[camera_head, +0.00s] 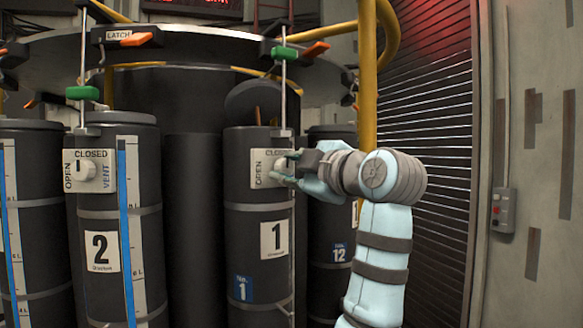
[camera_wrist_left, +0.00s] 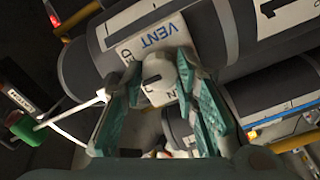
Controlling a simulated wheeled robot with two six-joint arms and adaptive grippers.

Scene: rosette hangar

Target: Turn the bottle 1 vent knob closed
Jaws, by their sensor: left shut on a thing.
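Bottle 1 (camera_head: 240,215) is a dark upright cylinder with a white "1" label. Its vent plate (camera_head: 258,168) reads OPEN on the left and CLOSED on top. The pale vent knob (camera_head: 281,164) is partly hidden by my left gripper (camera_head: 284,173). In the left wrist view the round white knob (camera_wrist_left: 161,79) sits between the two teal fingers of my left gripper (camera_wrist_left: 157,82), which is shut on it. A dark line shows on the knob; I cannot tell its exact setting on the plate. My right gripper is out of view.
Bottle 2 (camera_head: 97,205), with its own vent knob (camera_head: 85,171), stands to the left. Bottle 12 (camera_head: 335,220) is behind my arm. A thin rod with a green block (camera_head: 284,53) hangs just above the knob. A yellow post (camera_head: 367,80) rises behind.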

